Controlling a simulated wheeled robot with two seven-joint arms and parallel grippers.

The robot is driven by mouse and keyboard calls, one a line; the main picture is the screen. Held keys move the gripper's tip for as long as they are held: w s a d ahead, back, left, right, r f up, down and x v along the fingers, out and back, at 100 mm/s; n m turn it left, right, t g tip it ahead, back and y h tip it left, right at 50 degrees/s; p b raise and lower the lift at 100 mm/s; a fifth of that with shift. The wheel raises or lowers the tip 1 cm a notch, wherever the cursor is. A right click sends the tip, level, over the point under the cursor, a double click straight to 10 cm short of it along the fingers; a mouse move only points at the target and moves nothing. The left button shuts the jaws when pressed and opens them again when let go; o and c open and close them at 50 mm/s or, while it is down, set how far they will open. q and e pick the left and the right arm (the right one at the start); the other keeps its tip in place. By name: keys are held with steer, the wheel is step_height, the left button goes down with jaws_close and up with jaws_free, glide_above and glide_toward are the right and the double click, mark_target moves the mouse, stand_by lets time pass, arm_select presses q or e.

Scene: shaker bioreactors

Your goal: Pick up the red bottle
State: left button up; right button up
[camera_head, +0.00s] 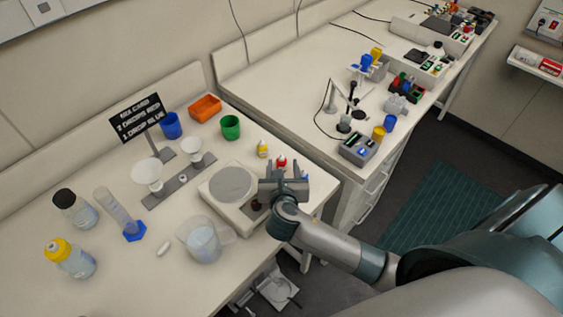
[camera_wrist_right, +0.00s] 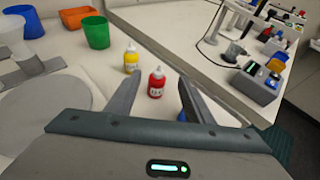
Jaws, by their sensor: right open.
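The red bottle (camera_wrist_right: 156,82) stands upright on the bench in the right wrist view, between and beyond the two fingers of my right gripper (camera_wrist_right: 158,98). In the head view only the red bottle's upper part (camera_head: 282,161) shows past my right gripper (camera_head: 284,178). The right gripper is open, with its fingers apart and nothing held. A yellow bottle (camera_wrist_right: 131,58) stands just left of the red one. A blue item (camera_wrist_right: 181,115) is partly hidden behind the right finger. My left gripper is not in view.
A balance (camera_head: 236,204) with a round plate lies left of the gripper. Green (camera_head: 230,127), blue (camera_head: 171,125) and orange (camera_head: 205,108) containers stand farther back. A beaker (camera_head: 204,240) is near the front. A second bench with instruments adjoins on the right.

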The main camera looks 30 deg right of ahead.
mark_target(282, 160)
steer(key=shift+p+x, duration=0.55)
steer(key=shift+x, duration=1.2)
steer(key=shift+a, duration=0.15)
steer(key=c, duration=1)
